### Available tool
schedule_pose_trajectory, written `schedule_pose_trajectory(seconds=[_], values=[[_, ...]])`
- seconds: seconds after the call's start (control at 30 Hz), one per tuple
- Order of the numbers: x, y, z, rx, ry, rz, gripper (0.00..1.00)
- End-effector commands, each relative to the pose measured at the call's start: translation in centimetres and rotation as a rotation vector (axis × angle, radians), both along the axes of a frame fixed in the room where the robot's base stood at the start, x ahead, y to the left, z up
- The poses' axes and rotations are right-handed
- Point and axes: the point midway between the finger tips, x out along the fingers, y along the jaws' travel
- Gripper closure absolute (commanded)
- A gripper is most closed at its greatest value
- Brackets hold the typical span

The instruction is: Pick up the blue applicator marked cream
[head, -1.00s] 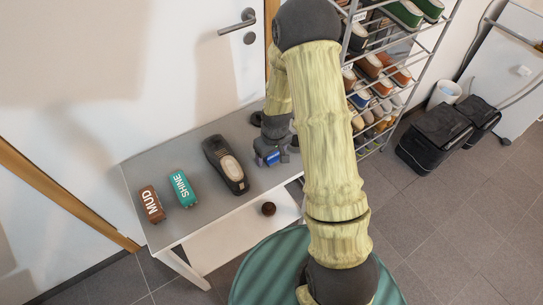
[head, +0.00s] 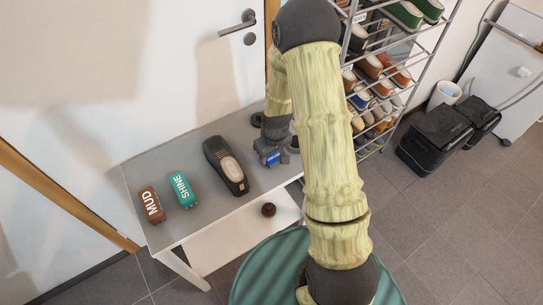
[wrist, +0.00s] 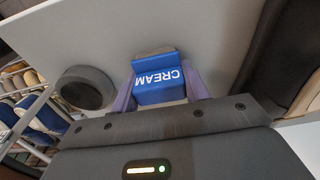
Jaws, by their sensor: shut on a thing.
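The blue applicator (wrist: 158,82) shows the white word CREAM in the wrist view, with a grey-brown edge at its far end. My gripper (wrist: 159,92) is shut on it, with one purple finger on each side. In the head view the blue applicator (head: 271,158) is small and partly covered by my gripper (head: 272,157), at the right end of the grey bench (head: 180,150). I cannot tell whether it touches the bench top or is slightly above it.
A dark shoe (head: 225,166) stands left of my gripper. Farther left are a teal SHINE block (head: 182,189) and a brown MUD block (head: 151,204). A dark round cup (wrist: 86,88) is close beside the applicator. A shoe rack (head: 385,80) stands to the right.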

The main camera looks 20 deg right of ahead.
Motion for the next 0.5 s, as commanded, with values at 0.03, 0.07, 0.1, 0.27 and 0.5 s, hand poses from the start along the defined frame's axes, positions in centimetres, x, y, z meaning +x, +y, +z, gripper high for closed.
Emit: schedule_pose_trajectory(seconds=[0.03, 0.07, 0.1, 0.27, 0.5], values=[[0.0, 0.0, 0.1, 0.0, 0.0, 0.0, 0.8], [0.0, 0.0, 0.1, 0.0, -0.001, 0.0, 0.8], [0.0, 0.0, 0.3, 0.0, -0.001, 0.0, 0.8], [0.1, 0.0, 2.0, 0.0, -0.004, 0.0, 0.8], [0.1, 0.0, 6.6, 0.0, -0.005, 0.0, 0.8]])
